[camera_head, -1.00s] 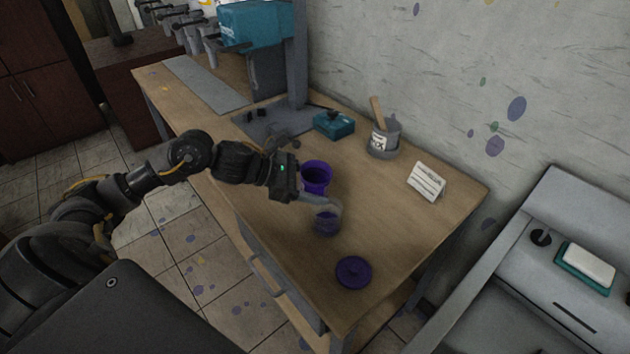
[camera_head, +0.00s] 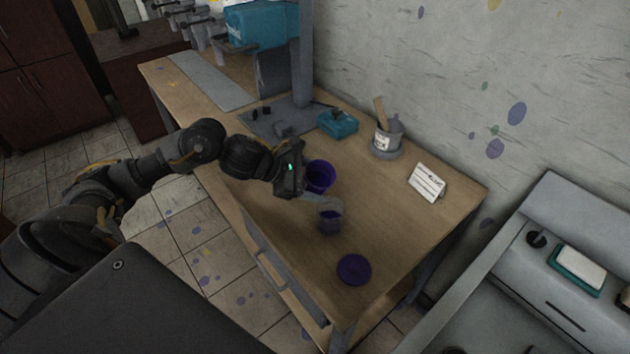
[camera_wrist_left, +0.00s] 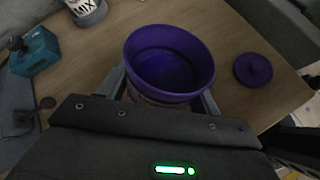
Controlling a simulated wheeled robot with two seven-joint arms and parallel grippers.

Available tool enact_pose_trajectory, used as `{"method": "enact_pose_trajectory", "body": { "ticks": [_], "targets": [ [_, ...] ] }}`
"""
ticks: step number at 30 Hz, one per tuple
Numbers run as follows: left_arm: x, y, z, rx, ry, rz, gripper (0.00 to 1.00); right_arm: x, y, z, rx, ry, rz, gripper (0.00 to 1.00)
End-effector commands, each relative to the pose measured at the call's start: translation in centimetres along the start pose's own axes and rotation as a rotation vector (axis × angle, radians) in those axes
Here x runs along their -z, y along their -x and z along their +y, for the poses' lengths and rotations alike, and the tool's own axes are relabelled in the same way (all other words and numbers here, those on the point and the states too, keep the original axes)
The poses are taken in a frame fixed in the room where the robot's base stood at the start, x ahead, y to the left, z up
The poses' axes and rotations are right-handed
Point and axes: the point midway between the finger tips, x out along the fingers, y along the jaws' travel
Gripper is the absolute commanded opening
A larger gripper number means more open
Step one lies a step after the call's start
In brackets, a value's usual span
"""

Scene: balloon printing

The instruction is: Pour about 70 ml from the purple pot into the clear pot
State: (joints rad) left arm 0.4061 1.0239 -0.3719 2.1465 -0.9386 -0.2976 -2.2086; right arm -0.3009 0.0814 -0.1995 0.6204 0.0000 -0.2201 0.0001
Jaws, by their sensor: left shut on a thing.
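The purple pot (camera_head: 320,176) is in my left gripper (camera_head: 318,200), above the table. In the left wrist view the purple pot (camera_wrist_left: 170,62) sits between the two fingers, its dark purple inside facing up. In the head view it looks tilted, its opening turned partly toward the camera. The clear pot (camera_head: 330,223) stands just in front of and below it, with purple showing in its lower part. A finger and the clear pot overlap in the head view, so I cannot tell whether they touch. Any stream of liquid is too small to tell. My right gripper is not in view.
A purple lid (camera_head: 354,269) lies near the table's front end. A grey cup marked MIX (camera_head: 386,143), a white card (camera_head: 427,183) and a teal box (camera_head: 338,123) stand toward the wall. The wooden table (camera_head: 395,225) is clear around the lid.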

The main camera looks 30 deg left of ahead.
Motion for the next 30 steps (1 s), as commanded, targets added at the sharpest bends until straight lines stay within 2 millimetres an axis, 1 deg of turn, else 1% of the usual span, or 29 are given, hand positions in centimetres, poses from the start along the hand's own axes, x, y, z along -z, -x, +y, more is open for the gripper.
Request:
{"method": "enact_pose_trajectory", "body": {
  "ticks": [6, 13, 18, 25, 30],
  "targets": [
    [-0.11, 0.24, 0.26, -0.022, -0.049, 0.042, 0.35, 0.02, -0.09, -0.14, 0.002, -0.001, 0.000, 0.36],
    [-0.10, 0.23, 0.25, -0.022, -0.051, 0.045, 0.35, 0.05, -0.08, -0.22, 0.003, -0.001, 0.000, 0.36],
    [-0.11, 0.33, 0.34, -0.042, -0.099, 0.087, 0.35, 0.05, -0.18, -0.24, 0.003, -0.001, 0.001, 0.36],
    [-0.08, 0.35, 0.35, -0.044, -0.102, 0.091, 0.35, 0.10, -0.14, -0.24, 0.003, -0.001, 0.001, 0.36],
    [-0.09, 0.47, 0.49, -0.062, -0.148, 0.133, 0.35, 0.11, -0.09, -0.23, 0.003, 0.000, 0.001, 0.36]
  ]
}}
